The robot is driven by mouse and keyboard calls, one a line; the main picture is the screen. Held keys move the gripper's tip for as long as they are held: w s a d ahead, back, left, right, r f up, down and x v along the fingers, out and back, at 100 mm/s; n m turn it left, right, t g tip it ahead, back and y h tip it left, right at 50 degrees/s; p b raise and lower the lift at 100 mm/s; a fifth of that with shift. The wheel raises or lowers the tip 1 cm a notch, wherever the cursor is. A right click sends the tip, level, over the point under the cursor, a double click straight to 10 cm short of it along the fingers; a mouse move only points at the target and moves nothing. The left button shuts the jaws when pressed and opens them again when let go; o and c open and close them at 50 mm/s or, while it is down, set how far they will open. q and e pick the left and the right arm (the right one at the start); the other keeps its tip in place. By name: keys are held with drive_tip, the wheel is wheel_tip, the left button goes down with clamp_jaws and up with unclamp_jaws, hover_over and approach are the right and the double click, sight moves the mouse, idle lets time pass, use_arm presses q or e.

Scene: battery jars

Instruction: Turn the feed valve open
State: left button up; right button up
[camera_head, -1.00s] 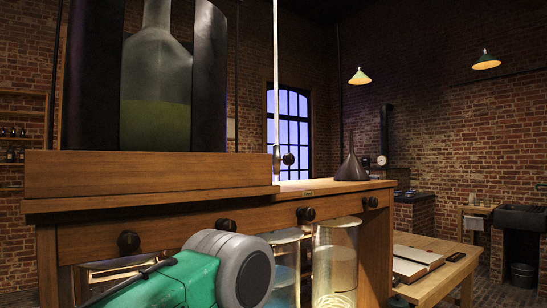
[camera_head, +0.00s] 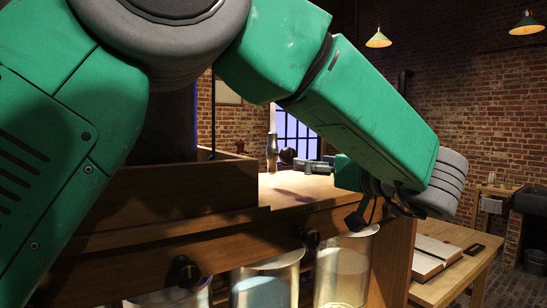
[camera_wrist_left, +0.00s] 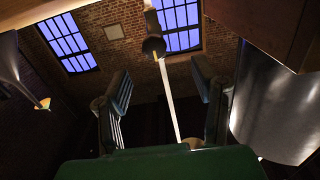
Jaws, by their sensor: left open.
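A dark round knob (camera_head: 287,155) sits beside a metal fitting (camera_head: 272,150) at the foot of a pale upright tube (camera_head: 272,118); I take this for the feed valve. My left gripper (camera_head: 303,163) is right beside the knob at its right, above the bench top. In the left wrist view the gripper (camera_wrist_left: 165,100) is open with nothing gripped. There a dark cylindrical part (camera_wrist_left: 153,46) and the pale tube (camera_wrist_left: 171,100) show beyond and between the fingers. Contact cannot be told. My right gripper is out of view.
The wooden bench (camera_head: 225,230) has dark front knobs (camera_head: 185,271) and glass jars (camera_head: 342,270) below. My left arm covers much of the head view. A side table with an open book (camera_head: 432,258) stands right. A funnel (camera_wrist_left: 12,62) shows in the wrist view.

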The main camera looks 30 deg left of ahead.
sight(290, 155)
use_arm(q)
drive_tip(key=w+a, duration=0.1)
drive_tip(key=w+a+r+p, duration=0.1)
drive_tip(key=w+a, duration=0.1)
drive_tip(key=shift+w, duration=0.25)
drive_tip(key=a, duration=0.5)
drive_tip(key=w+a+f, duration=0.1)
drive_tip(key=a, duration=0.1)
drive_tip(key=shift+w+a+p, duration=0.1)
drive_tip(key=shift+a+p, duration=0.25)
drive_tip(key=shift+p, duration=0.05)
drive_tip(key=shift+d+r, duration=0.1)
drive_tip(key=shift+w+d, duration=0.15)
drive_tip(key=shift+d, duration=0.6)
drive_tip(key=shift+d+r, duration=0.1)
drive_tip(key=shift+d, duration=0.25)
drive_tip(key=shift+c, duration=1.1)
drive_tip(key=shift+d, duration=0.1)
drive_tip(key=c, duration=0.7)
drive_tip(key=shift+s+a+r, duration=0.15)
drive_tip(key=shift+s+a, duration=0.05)
drive_tip(key=shift+a, duration=0.05)
drive_tip(key=shift+c, duration=1.2)
drive_tip(key=shift+a, duration=0.2)
drive_tip(key=shift+w+a, duration=0.1)
drive_tip(key=shift+c, duration=0.2)
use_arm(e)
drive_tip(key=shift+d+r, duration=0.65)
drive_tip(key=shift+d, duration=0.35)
